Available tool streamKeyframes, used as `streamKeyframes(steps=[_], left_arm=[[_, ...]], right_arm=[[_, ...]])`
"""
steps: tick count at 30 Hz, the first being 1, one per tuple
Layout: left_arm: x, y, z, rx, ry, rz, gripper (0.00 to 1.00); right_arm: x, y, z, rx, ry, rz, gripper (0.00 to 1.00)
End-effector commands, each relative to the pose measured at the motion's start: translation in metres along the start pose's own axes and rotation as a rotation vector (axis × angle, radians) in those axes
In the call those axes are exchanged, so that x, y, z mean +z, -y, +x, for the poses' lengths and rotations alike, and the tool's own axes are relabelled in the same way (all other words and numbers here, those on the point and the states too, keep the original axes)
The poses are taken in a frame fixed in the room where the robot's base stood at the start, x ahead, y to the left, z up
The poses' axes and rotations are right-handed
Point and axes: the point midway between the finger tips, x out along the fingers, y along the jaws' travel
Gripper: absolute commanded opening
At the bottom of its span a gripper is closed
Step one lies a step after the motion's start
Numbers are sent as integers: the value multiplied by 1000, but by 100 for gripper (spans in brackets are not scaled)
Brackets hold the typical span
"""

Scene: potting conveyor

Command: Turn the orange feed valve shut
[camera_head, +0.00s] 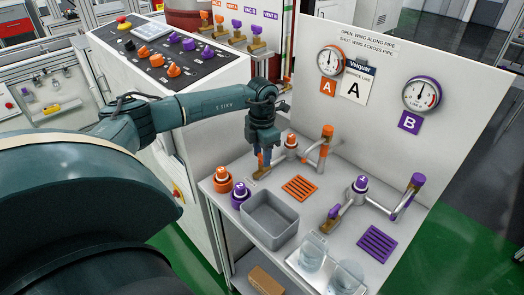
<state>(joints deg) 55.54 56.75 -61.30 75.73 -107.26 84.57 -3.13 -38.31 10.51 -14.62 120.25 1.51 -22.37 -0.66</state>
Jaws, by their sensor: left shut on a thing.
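The orange feed valve (291,143) stands on the white bench under the orange A sign (328,87). A silvery pipe with an orange end piece (327,132) runs to its right. My left gripper (264,158) points down just left of the valve body and is shut on the valve's wing. The fingers cover most of the wing, so its exact angle to the pipe is hard to tell. My right gripper is out of view.
A purple valve (360,185) with its pipe stands to the right. A grey bin (272,229), an orange-ringed fitting (223,180) and a purple one (240,195) sit in front. A glass beaker (313,249) stands near the front edge. Gauges (331,60) hang on the back panel.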

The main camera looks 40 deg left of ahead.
Motion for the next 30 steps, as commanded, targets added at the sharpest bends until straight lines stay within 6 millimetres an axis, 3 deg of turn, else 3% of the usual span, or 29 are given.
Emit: streamKeyframes(steps=[12, 29, 30], left_arm=[[0, -1, -2, 2, 3, -204, 14], [1, -1, -2, 2, 4, -236, 14], [1, -1, -2, 2, 4, -236, 38]], right_arm=[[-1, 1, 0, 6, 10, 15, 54], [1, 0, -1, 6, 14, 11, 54], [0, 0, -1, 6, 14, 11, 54]])
